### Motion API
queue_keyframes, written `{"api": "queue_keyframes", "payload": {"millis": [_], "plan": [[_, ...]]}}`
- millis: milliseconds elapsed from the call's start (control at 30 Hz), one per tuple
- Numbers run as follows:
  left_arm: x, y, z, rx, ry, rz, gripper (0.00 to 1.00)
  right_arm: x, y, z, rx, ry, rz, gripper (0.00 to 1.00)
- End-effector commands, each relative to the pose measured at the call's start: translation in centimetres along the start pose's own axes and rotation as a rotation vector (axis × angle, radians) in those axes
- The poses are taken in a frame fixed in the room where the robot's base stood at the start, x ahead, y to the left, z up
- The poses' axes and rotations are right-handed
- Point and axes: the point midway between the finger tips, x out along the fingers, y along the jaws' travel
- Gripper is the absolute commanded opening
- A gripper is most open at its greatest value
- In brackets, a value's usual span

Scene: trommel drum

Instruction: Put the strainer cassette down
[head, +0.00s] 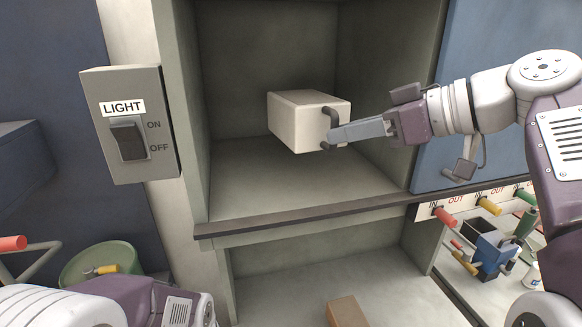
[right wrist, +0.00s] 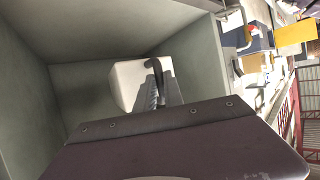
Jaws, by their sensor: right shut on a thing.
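The strainer cassette (head: 296,120) is a cream box with a dark handle on its right end. It is inside an open grey-green bay, above the bay's floor (head: 300,185) as far as I can tell. My right gripper (head: 335,135) is shut on the cassette's handle, reaching in from the right. In the right wrist view the cassette (right wrist: 128,85) shows beyond the fingers, with its handle between them. My left arm shows only in part at the bottom left, and its fingers are out of the picture.
A front ledge (head: 300,212) edges the bay. A light switch box (head: 130,125) is on the left and a blue panel (head: 500,50) on the right. A lower shelf holds a brown block (head: 346,312). Coloured-handled valves (head: 445,217) stand at right.

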Motion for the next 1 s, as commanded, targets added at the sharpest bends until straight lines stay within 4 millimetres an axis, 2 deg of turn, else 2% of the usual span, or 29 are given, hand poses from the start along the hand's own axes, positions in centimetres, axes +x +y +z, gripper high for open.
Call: {"api": "queue_keyframes", "payload": {"millis": [100, 200, 367, 467, 700, 800, 900, 1000], "plan": [[0.4, 0.0, 0.0, 0.000, 0.000, 0.000, 0.36, -2.3, 1.7, 0.6, 0.018, 0.013, 0.079, 0.00], [0.5, 0.0, 0.1, 0.000, 0.000, 0.000, 0.36, -3.4, 2.6, 0.9, 0.029, 0.015, 0.120, 0.00], [0.5, 0.0, 0.1, 0.000, 0.000, 0.000, 0.36, -3.4, 2.9, 1.0, 0.033, 0.015, 0.129, 0.00], [0.6, 0.0, 0.1, 0.000, 0.000, 0.000, 0.36, -1.4, 2.7, 1.3, 0.035, 0.015, 0.123, 0.00], [-0.7, 0.0, -0.1, 0.000, 0.000, 0.000, 0.36, 6.1, 2.8, 2.0, 0.036, 0.013, 0.121, 0.00], [-1.2, 0.0, -0.1, 0.000, 0.000, 0.000, 0.36, 8.4, 3.0, 2.4, 0.036, 0.013, 0.125, 0.00], [-1.3, 0.0, -0.1, 0.000, 0.000, 0.000, 0.36, 9.6, 3.0, 2.7, 0.034, 0.014, 0.128, 0.00], [-1.3, 0.0, -0.1, 0.000, 0.000, 0.000, 0.36, 9.9, 3.1, 2.8, 0.033, 0.015, 0.130, 0.00]]}}
